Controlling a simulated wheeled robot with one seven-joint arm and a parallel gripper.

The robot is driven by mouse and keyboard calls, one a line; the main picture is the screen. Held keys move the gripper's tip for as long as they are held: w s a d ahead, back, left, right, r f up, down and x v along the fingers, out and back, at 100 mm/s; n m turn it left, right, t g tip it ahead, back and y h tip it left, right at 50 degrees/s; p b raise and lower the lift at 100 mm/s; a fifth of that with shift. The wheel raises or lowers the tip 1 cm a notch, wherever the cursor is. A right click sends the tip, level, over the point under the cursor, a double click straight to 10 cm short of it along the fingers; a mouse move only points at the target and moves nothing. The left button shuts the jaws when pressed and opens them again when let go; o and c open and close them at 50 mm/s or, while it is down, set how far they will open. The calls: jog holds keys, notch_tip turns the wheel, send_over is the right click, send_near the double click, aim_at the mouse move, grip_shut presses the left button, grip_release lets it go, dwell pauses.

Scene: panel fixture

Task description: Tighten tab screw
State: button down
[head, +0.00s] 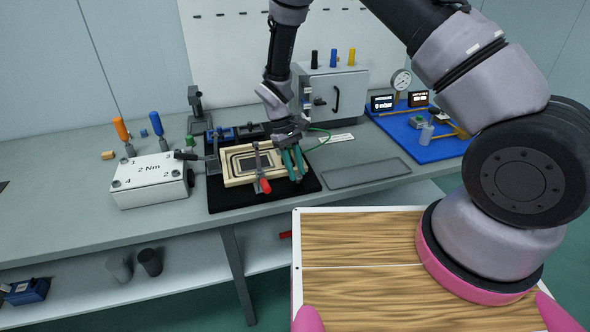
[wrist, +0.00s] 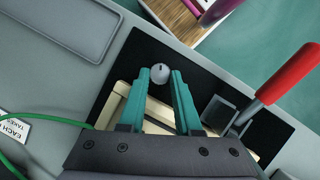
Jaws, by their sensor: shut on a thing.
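In the head view, a cream panel frame (head: 236,180) lies on a black mat (head: 222,203) on the bench. My gripper (head: 293,172) reaches down at the right end of the frame. In the wrist view, my gripper (wrist: 160,76) has two teal fingers on either side of a small grey round screw head (wrist: 160,72), which I take to be the tab screw. The fingers are shut on it. The cream frame (wrist: 158,115) shows between and beside the fingers. The screw's lower part is hidden.
A red-handled clamp (head: 264,184) stands at the frame's front edge, close to my fingers, and shows in the wrist view (wrist: 287,75). A white "2 Nm" box (head: 150,190) stands left. A flat grey tray (head: 366,173) lies right. A green cable (head: 318,131) runs behind.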

jog(key=m, duration=0.2)
jog(key=m+y, duration=0.1)
jog(key=shift+w+d+m+g, duration=0.15)
jog(key=shift+m+g, duration=0.15)
jog(key=shift+m, duration=0.1)
jog(key=m, duration=0.1)
jog(key=m+y, duration=0.1)
jog(key=m, duration=0.1)
jog(key=shift+d+m+y, duration=0.2)
jog(key=shift+m+y, duration=0.1)
jog(key=m, duration=0.2)
jog(key=m+y, duration=0.1)
jog(key=m, duration=0.1)
jog(key=m+y, duration=0.1)
jog(key=m, duration=0.1)
jog(key=shift+d, duration=0.3)
jog(key=m+y, duration=0.1)
jog(key=m, duration=0.1)
jog(key=m+t+y, duration=0.1)
jog(key=m, duration=0.1)
jog(key=shift+s+d+m, duration=0.15)
jog(key=shift+s+m, duration=0.05)
jog(key=shift+m, duration=0.2)
jog(key=shift+s+d+m+t+y, duration=0.15)
jog(key=shift+m+t, duration=0.3)
jog(key=shift+m, duration=0.7)
jog(key=shift+s+a+m+t+y, duration=0.15)
jog(key=shift+m+t, duration=0.3)
jog(key=shift+m, duration=0.7)
jog(key=shift+w+d, duration=0.1)
